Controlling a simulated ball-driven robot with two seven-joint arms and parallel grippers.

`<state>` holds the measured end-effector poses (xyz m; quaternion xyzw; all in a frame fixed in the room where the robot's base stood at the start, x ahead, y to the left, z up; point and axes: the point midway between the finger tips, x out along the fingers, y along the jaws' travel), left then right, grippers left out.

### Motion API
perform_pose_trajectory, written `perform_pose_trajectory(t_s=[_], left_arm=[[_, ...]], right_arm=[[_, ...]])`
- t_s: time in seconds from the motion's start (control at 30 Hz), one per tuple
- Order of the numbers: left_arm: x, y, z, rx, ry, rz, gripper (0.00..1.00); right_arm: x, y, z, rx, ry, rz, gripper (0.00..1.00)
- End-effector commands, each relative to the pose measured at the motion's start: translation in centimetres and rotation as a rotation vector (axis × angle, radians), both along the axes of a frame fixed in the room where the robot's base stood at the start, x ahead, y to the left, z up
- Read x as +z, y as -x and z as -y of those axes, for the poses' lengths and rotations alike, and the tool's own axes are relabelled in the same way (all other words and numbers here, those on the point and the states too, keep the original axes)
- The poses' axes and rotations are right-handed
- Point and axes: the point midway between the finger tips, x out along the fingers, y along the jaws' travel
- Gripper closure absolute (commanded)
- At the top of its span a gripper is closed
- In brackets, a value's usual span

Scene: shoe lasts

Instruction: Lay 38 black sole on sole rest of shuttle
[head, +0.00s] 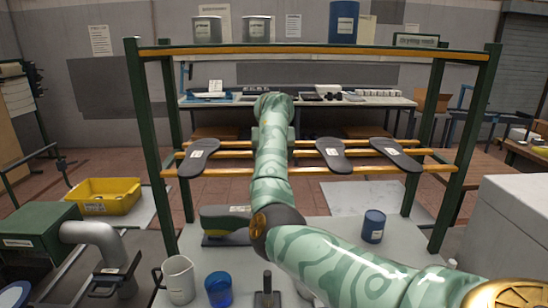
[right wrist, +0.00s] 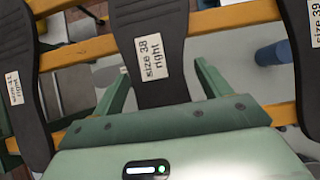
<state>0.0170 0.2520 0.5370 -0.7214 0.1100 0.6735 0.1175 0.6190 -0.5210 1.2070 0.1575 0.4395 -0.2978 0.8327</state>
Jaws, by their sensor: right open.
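The dark sole labelled "size 38 right" (right wrist: 150,45) lies across the yellow bars of the rack in the right wrist view. In the head view my right arm hides it. My right gripper (right wrist: 162,78) is open, with one finger on each side of the size 38 sole and a visible gap to it. My left gripper is not in view. A dark, rounded block on a base (head: 225,222) stands on the table left of my arm. I cannot tell whether it is the shuttle, and no sole rest is clearly visible.
Neighbouring soles lie on the rack (head: 153,122): one at left (head: 197,157) and two at right (head: 334,154) (head: 395,153). A blue can (head: 373,226), a white jug (head: 178,279) and a blue cup (head: 219,289) stand on the table. A yellow bin (head: 104,196) is at left.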

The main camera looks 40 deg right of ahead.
Motion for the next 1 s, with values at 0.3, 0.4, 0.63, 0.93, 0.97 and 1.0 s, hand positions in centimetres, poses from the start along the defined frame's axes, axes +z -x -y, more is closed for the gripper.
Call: perform_pose_trajectory(t_s=[0.3,0.4,0.63,0.93,0.97,1.0], left_arm=[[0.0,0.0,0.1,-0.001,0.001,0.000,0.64],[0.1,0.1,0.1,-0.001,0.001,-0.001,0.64],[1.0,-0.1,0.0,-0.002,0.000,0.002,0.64],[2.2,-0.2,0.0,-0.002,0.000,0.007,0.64],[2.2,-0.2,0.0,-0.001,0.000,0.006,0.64],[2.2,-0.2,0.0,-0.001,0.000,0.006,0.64]], right_arm=[[0.0,0.0,0.0,-0.001,0.001,-0.001,0.58],[0.1,0.0,0.0,-0.001,0.001,0.000,0.58],[1.5,0.0,0.0,0.000,0.001,0.001,0.58],[3.2,0.0,0.0,-0.001,0.000,0.001,0.58],[3.2,0.0,0.0,0.000,0.001,0.001,0.58],[3.1,0.0,0.0,0.000,0.000,0.000,0.58]])
